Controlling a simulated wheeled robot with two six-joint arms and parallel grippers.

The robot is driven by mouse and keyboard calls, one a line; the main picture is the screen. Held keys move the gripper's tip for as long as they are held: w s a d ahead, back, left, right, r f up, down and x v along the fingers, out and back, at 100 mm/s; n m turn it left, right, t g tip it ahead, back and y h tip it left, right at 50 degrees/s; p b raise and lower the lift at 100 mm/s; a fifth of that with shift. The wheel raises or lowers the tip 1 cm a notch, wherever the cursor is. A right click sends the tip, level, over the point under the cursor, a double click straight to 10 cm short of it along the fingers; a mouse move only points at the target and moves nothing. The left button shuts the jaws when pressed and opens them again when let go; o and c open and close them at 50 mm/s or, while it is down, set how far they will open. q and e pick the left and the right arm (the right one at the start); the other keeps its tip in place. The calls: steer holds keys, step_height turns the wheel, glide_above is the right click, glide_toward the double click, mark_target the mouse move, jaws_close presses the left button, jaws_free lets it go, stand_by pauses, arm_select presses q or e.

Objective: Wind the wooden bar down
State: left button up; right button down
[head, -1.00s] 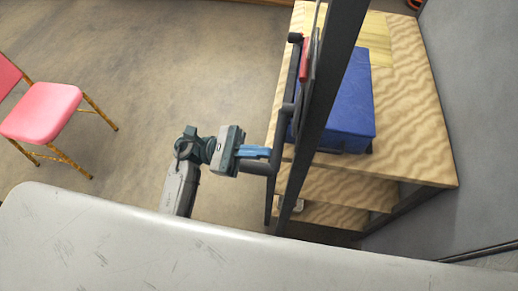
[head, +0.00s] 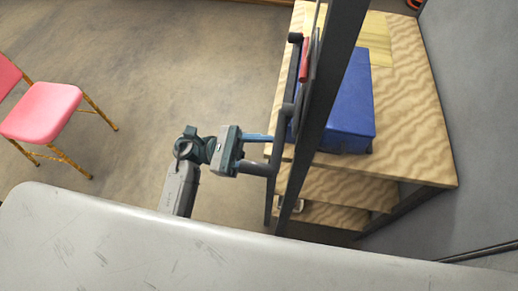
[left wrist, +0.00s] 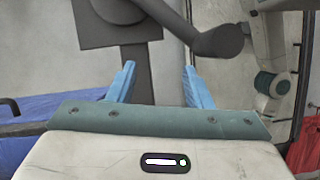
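No wooden bar shows in either view. A dark crank stands beside a dark upright post (head: 318,120) in the head view, and its grey handle (head: 256,168) sticks out to the left. My left gripper (head: 262,150) is at this handle. In the left wrist view its blue fingers (left wrist: 160,85) are apart with nothing clasped between them. The rounded end of a dark crank part (left wrist: 222,40) shows above the right finger there. Whether a finger touches the handle I cannot tell. My right gripper is not in view.
A blue box (head: 350,105) sits on a wooden stepped platform (head: 415,125) behind the post. A red grip-like part (head: 305,60) is higher on the frame. A pink folding chair (head: 42,112) stands at left. Open floor (head: 170,65) lies between.

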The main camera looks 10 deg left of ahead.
arm_select(q)
steer(key=shift+f, duration=0.1)
steer(key=b+v, duration=0.5)
steer(key=v, duration=0.5)
steer(key=shift+a, duration=0.4)
steer(key=shift+c, duration=0.5)
